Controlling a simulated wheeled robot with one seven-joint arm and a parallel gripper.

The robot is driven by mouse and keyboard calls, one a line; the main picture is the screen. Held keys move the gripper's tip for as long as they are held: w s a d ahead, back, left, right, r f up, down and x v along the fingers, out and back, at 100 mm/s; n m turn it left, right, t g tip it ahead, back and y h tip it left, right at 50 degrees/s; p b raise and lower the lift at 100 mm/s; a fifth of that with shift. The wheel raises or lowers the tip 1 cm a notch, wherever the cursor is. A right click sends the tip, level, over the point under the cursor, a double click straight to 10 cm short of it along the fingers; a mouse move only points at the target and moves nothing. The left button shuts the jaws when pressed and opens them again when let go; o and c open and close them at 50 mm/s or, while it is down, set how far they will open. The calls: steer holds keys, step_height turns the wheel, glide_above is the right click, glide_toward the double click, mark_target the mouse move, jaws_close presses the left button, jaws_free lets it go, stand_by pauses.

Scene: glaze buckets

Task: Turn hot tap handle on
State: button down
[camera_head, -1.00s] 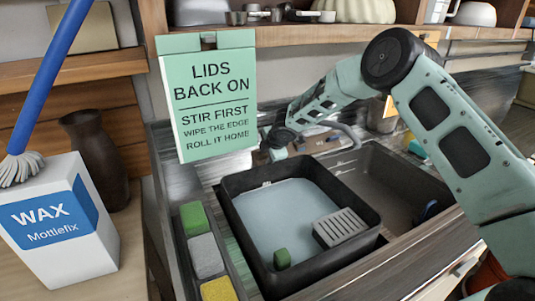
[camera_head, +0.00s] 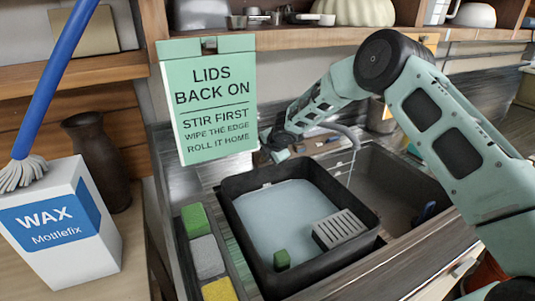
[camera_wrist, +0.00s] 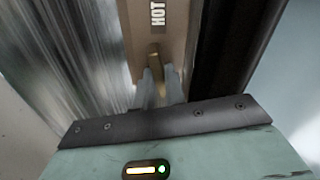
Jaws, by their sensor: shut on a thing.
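My gripper (camera_wrist: 158,90) is shut on a small brass-coloured handle (camera_wrist: 154,62) in the wrist view. The tan panel (camera_wrist: 146,35) around it carries the word HOT, so this is the hot tap handle. The fingers cover its near part. In the head view my gripper (camera_head: 277,154) is low beside the sign's lower right corner, behind the black basin, and the handle cannot be made out there. The grey curved spout (camera_head: 343,129) reaches over the sink (camera_head: 385,190). A thin pale line like running water drops from its end.
A black basin (camera_head: 229,203) holds pale liquid, a green block and a ridged grey block. A green sign (camera_head: 210,105) hangs close left of my gripper. Sponges (camera_head: 207,257) stand left of the basin. A WAX box (camera_head: 60,225) and brown vase (camera_head: 98,155) are further left.

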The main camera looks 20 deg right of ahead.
steer(key=n+p, duration=0.3)
steer(key=n, duration=0.2)
steer(key=shift+r+n+p, duration=0.15)
steer(key=shift+n+p, duration=0.15)
steer(key=n+p, duration=0.1)
steer(key=n, duration=0.2)
steer(key=n+p, duration=0.1)
steer(key=n, duration=0.1)
steer(key=shift+d+f+n, duration=0.1)
steer(key=shift+f+n, duration=0.1)
steer(key=shift+n, duration=0.2)
steer(key=shift+p, duration=0.3)
steer(key=c, duration=1.5)
jaws_free()
steer(key=shift+o, duration=0.2)
steer(key=shift+s, duration=0.1)
steer(key=shift+s+r+b, duration=0.25)
steer(key=shift+r+b, duration=0.1)
steer(key=shift+b, duration=0.2)
steer(key=b+v, duration=0.1)
steer(key=v, duration=1.5)
steer(key=shift+r, duration=0.2)
